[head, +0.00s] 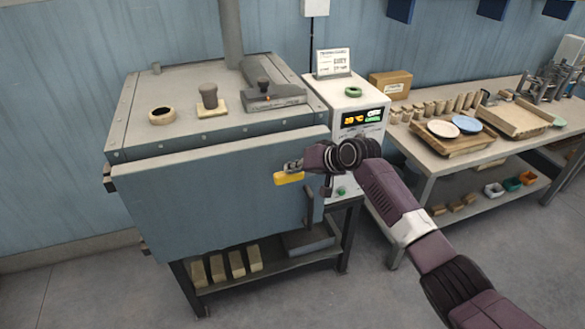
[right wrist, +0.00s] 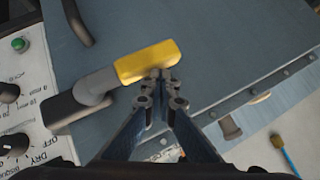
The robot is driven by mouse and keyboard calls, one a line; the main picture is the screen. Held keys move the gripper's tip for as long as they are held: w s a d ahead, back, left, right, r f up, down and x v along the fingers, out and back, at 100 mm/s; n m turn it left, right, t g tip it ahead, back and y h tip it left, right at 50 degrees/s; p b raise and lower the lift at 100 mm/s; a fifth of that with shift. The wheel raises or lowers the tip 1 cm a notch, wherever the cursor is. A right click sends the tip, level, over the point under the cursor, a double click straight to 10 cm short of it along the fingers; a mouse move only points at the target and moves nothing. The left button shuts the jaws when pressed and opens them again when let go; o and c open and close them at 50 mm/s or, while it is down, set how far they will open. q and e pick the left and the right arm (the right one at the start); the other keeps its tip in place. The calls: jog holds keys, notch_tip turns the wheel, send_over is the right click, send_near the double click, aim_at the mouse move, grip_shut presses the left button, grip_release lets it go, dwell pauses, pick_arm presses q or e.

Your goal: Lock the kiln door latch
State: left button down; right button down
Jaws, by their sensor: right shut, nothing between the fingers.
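The kiln (head: 215,190) stands at the left in the head view, with its blue-grey door facing me. The latch has a yellow grip (head: 288,179) lying roughly sideways across the door's upper right. In the right wrist view the yellow grip (right wrist: 147,62) joins a grey arm that runs to a dark pivot (right wrist: 65,112) beside the control box. My right gripper (head: 292,165) is shut and empty. Its fingertips (right wrist: 160,78) are at the lower edge of the yellow grip; I cannot tell whether they touch it. My left gripper is not in view.
A control box (head: 345,105) with a lit display stands right of the kiln. A dark bar handle (head: 310,205) projects from the door below the latch. A table (head: 425,170) with plates and cups is further right. Bricks (head: 235,262) lie on the shelf under the kiln.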

jog(key=shift+s+f, duration=0.1)
jog(key=shift+f, duration=0.1)
jog(key=s+d+r, duration=0.2)
jog(key=s+r, duration=0.4)
jog(key=r, duration=0.5)
jog(key=shift+s+r+p, duration=0.2)
jog(key=shift+s+p, duration=0.05)
jog(key=shift+p, duration=0.2)
jog(key=shift+d+f, duration=0.1)
jog(key=shift+d, duration=0.05)
